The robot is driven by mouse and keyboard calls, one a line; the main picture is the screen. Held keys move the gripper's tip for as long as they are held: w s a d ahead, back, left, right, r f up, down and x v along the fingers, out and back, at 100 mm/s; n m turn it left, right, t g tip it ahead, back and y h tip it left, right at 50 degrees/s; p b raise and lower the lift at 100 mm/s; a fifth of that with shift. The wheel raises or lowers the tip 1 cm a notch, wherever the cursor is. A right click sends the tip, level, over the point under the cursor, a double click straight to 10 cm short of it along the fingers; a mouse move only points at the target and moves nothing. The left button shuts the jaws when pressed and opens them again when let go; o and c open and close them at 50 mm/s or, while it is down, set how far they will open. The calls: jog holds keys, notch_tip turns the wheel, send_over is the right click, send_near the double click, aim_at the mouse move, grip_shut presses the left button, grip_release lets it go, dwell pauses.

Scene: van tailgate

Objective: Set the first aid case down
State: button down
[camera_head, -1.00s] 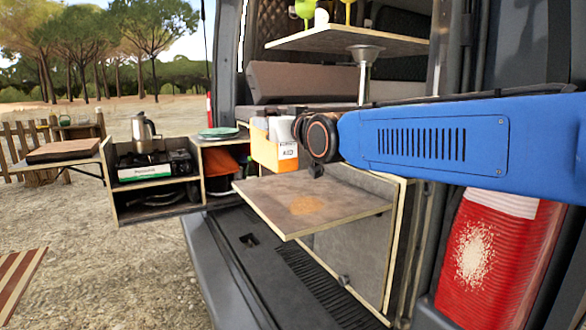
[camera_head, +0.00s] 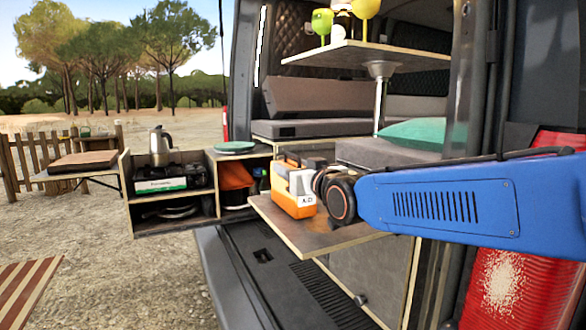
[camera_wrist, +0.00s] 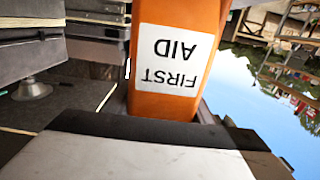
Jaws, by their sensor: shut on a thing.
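The orange first aid case (camera_head: 300,196) is upright over the wooden fold-out board (camera_head: 338,236) at the back of the van. Its base is on the board or just above it; I cannot tell which. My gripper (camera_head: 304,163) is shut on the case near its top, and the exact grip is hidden. In the wrist view the case (camera_wrist: 146,90) fills the middle, with its white FIRST AID label (camera_wrist: 172,60) upside down. The underside of the case is not visible there.
A raised table (camera_head: 350,55) with cups stands above and behind. Left of the board is a kitchen box (camera_head: 128,215) with a stove (camera_head: 165,180) and moka pot (camera_head: 160,147), and a teal plate (camera_head: 234,147). The board's right part is bare beneath my arm.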

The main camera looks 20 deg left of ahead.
jog(key=shift+f, duration=0.1)
jog(key=c, duration=0.8)
grip_release()
jog(key=shift+c, duration=0.2)
jog(key=shift+s+d, duration=0.1)
jog(key=shift+d, duration=0.05)
jog(key=v, duration=1.1)
jog(key=shift+s+d, duration=0.25)
jog(key=shift+s, duration=0.05)
